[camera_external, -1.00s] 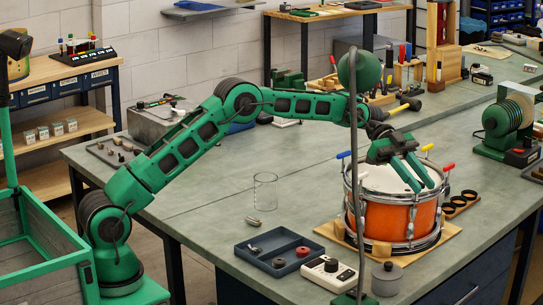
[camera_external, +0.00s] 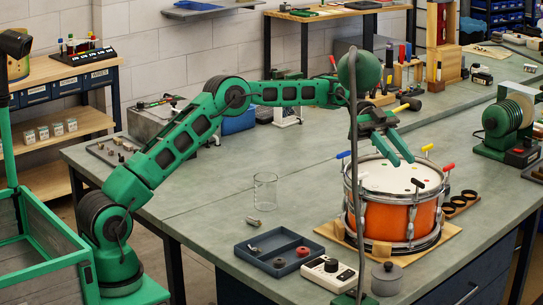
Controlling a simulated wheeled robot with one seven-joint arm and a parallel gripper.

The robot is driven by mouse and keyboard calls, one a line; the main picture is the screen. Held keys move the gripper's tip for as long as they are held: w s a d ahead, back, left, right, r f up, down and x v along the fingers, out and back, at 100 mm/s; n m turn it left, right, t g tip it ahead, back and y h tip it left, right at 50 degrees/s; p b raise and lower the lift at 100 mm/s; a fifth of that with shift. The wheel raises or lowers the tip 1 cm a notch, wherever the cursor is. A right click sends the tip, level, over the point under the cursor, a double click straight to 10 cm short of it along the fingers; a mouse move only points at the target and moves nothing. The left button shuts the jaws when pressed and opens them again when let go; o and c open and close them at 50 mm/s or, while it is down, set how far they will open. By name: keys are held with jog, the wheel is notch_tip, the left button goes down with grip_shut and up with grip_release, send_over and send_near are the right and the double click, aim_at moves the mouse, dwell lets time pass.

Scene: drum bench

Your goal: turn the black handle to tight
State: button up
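The orange drum (camera_external: 385,219) stands on a wooden board on the bench. Coloured T-handles stick up around its rim: black (camera_external: 418,183) at the front right, red (camera_external: 448,167) at the right, yellow (camera_external: 427,148) at the back and blue (camera_external: 343,155) at the left. The black handle shows clear, with nothing touching it. My green gripper (camera_external: 401,161) is above the back part of the drumhead, up and to the left of the black handle. Its two fingers point down and stand apart with nothing between them. How tight the black handle is cannot be seen.
A lamp (camera_external: 359,78) on a thin dark post stands in front of the drum's left side. A blue tray (camera_external: 279,250), a white device (camera_external: 328,272), a grey pot (camera_external: 386,279) and a glass beaker (camera_external: 265,190) are on the bench. The bench left of the drum is mostly clear.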

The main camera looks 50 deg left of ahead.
jog(key=shift+w+a+r, duration=0.1)
jog(key=shift+a+r, duration=0.1)
jog(key=shift+a, duration=0.3)
